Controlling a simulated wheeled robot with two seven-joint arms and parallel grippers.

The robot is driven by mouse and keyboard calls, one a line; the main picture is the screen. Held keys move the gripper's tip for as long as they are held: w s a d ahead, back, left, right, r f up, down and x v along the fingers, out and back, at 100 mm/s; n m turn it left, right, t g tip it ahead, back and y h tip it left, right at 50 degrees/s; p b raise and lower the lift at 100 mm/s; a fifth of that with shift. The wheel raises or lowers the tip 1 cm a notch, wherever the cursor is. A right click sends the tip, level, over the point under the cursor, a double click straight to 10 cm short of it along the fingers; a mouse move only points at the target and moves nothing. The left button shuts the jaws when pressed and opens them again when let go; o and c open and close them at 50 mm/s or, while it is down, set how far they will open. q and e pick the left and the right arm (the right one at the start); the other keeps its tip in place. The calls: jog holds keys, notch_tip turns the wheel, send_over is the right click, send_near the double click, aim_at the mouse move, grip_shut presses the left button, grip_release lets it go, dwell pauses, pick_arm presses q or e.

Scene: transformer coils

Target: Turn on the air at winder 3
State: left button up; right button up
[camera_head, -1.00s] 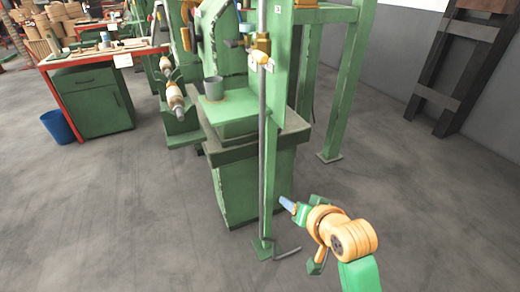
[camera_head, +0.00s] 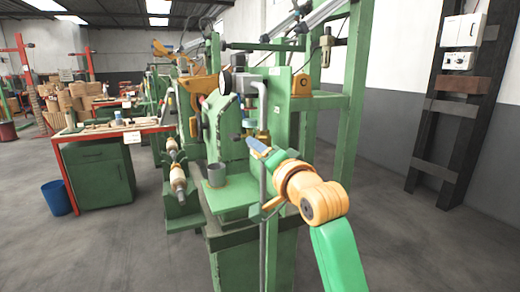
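The green winder (camera_head: 235,262) stands in the middle of the head view, with a grey cup on its ledge. A vertical grey air pipe (camera_head: 262,225) runs up the front of its green post. A brass valve fitting (camera_head: 263,135) sits on this pipe, with a small blue part (camera_head: 249,124) beside it. My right gripper (camera_head: 257,146) is raised at the fitting, its bluish tip overlapping the fitting's lower part in the picture. I cannot tell whether it touches. Its fingers are mostly hidden by my orange wrist, so its opening is unclear. My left gripper is out of view.
A grey cup (camera_head: 216,174) stands on the ledge. A workbench (camera_head: 95,180) and blue bin (camera_head: 57,197) are at left. Dark wall frame with white boxes (camera_head: 460,62) is at right. The right-hand floor is clear.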

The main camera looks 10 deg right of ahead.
grip_shut()
dwell(1.5)
